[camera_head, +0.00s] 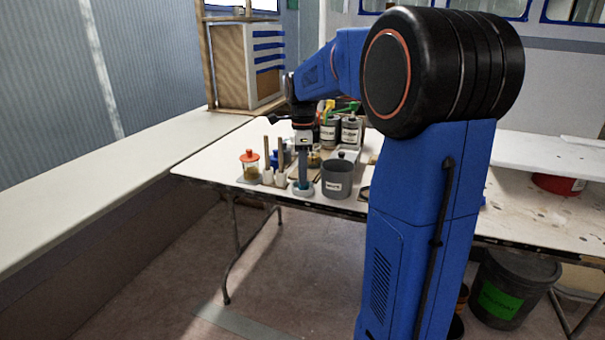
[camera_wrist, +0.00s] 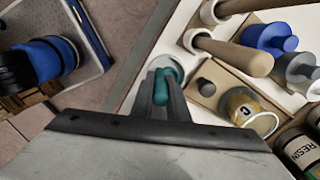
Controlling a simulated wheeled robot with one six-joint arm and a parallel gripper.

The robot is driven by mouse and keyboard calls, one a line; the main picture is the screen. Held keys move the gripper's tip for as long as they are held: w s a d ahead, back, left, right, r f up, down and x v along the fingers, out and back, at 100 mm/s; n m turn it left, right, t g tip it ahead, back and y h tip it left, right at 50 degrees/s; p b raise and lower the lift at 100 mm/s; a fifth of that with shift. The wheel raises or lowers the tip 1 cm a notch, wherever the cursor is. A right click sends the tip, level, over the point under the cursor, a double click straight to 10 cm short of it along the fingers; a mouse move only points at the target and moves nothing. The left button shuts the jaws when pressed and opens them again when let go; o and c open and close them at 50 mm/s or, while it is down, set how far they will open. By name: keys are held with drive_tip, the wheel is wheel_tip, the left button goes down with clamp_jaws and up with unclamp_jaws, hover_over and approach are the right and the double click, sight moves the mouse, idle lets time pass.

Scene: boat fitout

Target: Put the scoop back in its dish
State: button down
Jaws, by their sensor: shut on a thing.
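My gripper (camera_head: 303,168) points down near the front edge of the white table. It is shut on the teal scoop (camera_wrist: 160,88), which shows between the fingertips in the wrist view. A small pale round dish (camera_head: 303,190) is directly below the gripper in the head view. Its rim (camera_wrist: 172,64) also shows just beyond the scoop in the wrist view. The scoop's lower end overlaps the dish in the picture. I cannot tell whether it rests in the dish or hangs just above it, and the fingers hide part of the scoop.
Labelled tins (camera_head: 351,132) stand behind. A long bench (camera_head: 110,165) runs at the left.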

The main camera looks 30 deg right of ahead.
drive_tip(key=shift+f, duration=0.15)
drive_tip(key=c, duration=1.7)
unclamp_jaws()
wheel_tip(320, 180, up, 12)
drive_tip(key=shift+r, duration=0.15)
drive_tip(key=s+a+f+n+t, duration=0.1)
drive_tip(key=s+a+f+n, duration=0.4)
drive_tip(key=s+n, duration=0.3)
drive_tip(key=s+a+f+n+t, duration=0.2)
drive_tip(key=s+a+f+n, duration=0.3)
drive_tip(key=s+n, duration=0.3)
drive_tip(key=s+a+f+n+t, duration=0.1)
drive_tip(key=s+a+f+n, duration=0.4)
drive_tip(key=s, duration=0.8)
drive_tip(key=shift+s+f+n+t, duration=0.2)
drive_tip(key=shift+f+n+t, duration=0.2)
drive_tip(key=shift+f+n, duration=0.9)
drive_tip(key=shift+r, duration=0.15)
